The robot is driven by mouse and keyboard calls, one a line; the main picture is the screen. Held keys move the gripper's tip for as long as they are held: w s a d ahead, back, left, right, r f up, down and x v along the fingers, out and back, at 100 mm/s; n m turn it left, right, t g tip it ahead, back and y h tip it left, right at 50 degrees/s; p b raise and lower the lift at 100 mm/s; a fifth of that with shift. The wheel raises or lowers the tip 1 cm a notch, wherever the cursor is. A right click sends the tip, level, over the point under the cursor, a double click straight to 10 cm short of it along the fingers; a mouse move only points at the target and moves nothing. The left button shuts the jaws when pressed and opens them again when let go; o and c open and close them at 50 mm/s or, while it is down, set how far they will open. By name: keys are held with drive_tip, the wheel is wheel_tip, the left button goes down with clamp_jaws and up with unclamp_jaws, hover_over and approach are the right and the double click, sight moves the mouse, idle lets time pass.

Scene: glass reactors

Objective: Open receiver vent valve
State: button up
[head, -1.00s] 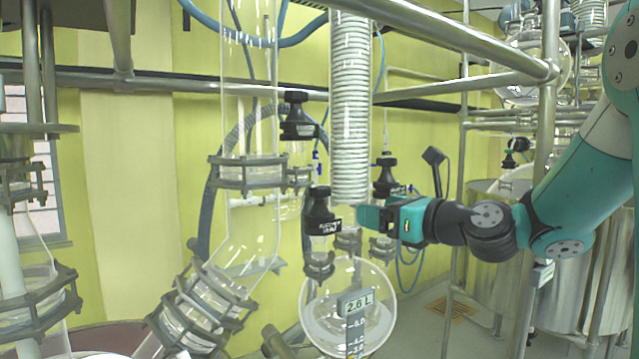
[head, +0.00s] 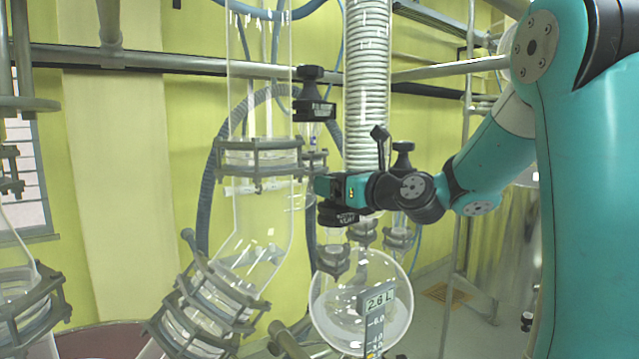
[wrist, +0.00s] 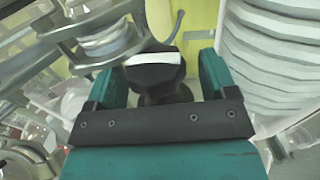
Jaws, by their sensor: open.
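The receiver vent valve (head: 338,213) is a black-capped valve with a small white-lettered label, on top of the round glass receiver (head: 345,325) marked 2.6 L. My teal gripper (head: 322,186) comes in from the right at the top of this valve and hides its upper part in the head view. In the wrist view my gripper (wrist: 160,75) is open, one finger on each side of the black valve (wrist: 158,80) with its white label strip. Contact between fingers and valve cannot be told.
Another black valve (head: 314,100) stands above and left of my gripper. A coiled glass condenser (head: 367,90) hangs close behind it. Clamped glass pipe flanges (head: 258,160) stand to the left, and a horizontal metal rail (head: 180,62) runs behind.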

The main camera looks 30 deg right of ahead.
drive_tip(key=shift+w+a, duration=0.15)
drive_tip(key=shift+w, duration=0.15)
drive_tip(key=c, duration=0.9)
drive_tip(key=shift+n+g+y, duration=0.3)
drive_tip(key=shift+n+y, duration=0.4)
drive_tip(key=shift+y, duration=0.5)
drive_tip(key=shift+n+g+y, duration=0.5)
drive_tip(key=shift+n+y, duration=0.4)
drive_tip(key=shift+y, duration=0.3)
drive_tip(key=o, duration=0.9)
drive_tip(key=shift+a, duration=0.1)
